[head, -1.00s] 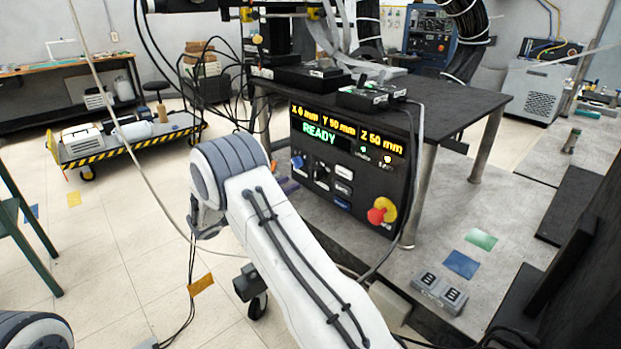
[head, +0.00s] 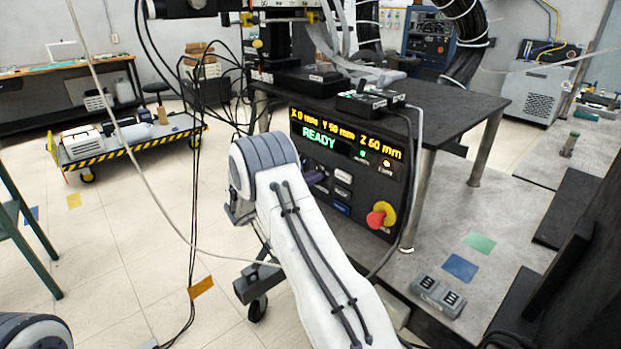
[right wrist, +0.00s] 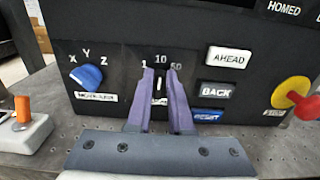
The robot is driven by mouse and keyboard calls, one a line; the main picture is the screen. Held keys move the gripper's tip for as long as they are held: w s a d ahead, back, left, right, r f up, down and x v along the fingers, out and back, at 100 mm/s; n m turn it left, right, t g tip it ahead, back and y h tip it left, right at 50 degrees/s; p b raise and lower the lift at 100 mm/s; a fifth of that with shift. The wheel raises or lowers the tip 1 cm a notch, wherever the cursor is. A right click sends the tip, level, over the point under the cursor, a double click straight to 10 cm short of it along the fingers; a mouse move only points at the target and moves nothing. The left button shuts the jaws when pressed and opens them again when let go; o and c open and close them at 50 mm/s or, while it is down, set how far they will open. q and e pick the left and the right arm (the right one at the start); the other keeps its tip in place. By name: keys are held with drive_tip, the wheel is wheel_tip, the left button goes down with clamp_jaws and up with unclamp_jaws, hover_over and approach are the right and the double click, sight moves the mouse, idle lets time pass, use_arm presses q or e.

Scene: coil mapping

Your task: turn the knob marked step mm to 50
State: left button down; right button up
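The step knob (right wrist: 158,86) is in the right wrist view, low on the black control panel (right wrist: 125,52), under the marks 1, 10 and 50. Its white pointer line stands about upright, toward 10. My right gripper (right wrist: 160,74) has its two purple fingers on either side of this knob, with a narrow gap. The fingers hide the knob's sides and much of its label, so I cannot tell whether they touch it. In the head view a purple finger (head: 312,178) shows at the panel; my white arm hides the knob. My left gripper is out of view.
A blue axis knob (right wrist: 87,77) marked X, Y, Z sits left of the fingers. The AHEAD (right wrist: 229,58) and BACK (right wrist: 216,89) buttons are close on the right. A red stop button (right wrist: 285,95) is farther right. The panel's display reads READY (head: 320,137).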

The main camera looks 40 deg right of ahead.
clamp_jaws()
drive_tip(key=shift+s+f+m+b, duration=0.1)
drive_tip(key=shift+s+m+b, duration=0.1)
drive_tip(key=shift+m+b, duration=1.55)
drive_tip(key=shift+s+f+m+b, duration=0.2)
drive_tip(key=shift+m+b, duration=1.05)
drive_tip(key=shift+b, duration=1)
drive_tip(key=shift+s+f+m+b, duration=0.1)
drive_tip(key=shift+s+m+b, duration=0.1)
drive_tip(key=shift+m+b, duration=1.55)
drive_tip(key=shift+n, duration=0.25)
drive_tip(key=o, duration=0.6)
unclamp_jaws()
drive_tip(key=shift+r, duration=0.1)
